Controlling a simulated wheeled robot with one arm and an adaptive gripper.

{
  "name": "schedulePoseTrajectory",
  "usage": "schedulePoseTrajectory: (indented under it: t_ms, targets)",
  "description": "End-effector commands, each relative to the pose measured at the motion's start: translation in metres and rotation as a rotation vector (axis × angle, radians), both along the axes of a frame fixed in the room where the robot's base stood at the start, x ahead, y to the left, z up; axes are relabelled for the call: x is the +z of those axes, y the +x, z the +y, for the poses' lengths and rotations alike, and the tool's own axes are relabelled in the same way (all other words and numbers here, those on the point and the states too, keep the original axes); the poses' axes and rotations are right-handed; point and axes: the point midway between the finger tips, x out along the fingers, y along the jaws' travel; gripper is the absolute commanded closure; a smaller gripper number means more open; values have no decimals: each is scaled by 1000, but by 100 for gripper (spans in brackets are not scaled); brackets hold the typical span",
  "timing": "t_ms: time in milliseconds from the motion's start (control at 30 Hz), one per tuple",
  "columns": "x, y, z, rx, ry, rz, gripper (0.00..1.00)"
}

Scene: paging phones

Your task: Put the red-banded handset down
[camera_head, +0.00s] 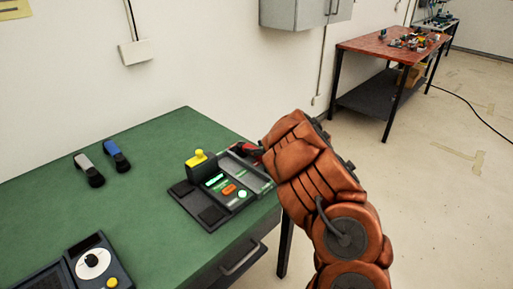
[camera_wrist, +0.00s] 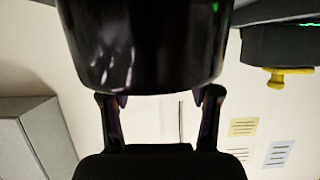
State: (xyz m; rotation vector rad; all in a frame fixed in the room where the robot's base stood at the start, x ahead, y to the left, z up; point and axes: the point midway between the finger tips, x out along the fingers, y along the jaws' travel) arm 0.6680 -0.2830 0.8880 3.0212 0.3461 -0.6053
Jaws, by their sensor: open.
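A red and dark piece (camera_head: 248,150), probably the red-banded handset, shows at the right back of the desk phone unit, beside my arm, which hides the rest. In the wrist view a large glossy dark rounded body (camera_wrist: 145,50) fills the top centre, very close; I cannot tell surely that it is the handset. My gripper (camera_wrist: 160,98) is open, one finger on each side below this body; contact is unclear. The phone unit (camera_head: 237,208) has a yellow knob, a green display, an orange button and a grey tray-like recess. Its knob (camera_wrist: 277,79) hangs upside down in the wrist view.
A grey handset (camera_head: 89,169) and a blue-banded handset (camera_head: 117,156) lie on the green table (camera_head: 135,203). A dial unit (camera_head: 95,265) stands at the front left. The table's right edge is near my arm. A red bench (camera_head: 385,46) stands far right.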

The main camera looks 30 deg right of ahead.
Motion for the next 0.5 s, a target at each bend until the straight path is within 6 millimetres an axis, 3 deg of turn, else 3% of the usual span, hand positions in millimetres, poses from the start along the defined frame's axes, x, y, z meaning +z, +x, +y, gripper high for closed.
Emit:
schedulePoseTrajectory:
  t_ms: [67, 500]
  targets:
    - [-3, -7, 0, 1, 2, 15, 38]
    - [33, -72, -19, -4, -2, 1, 38]
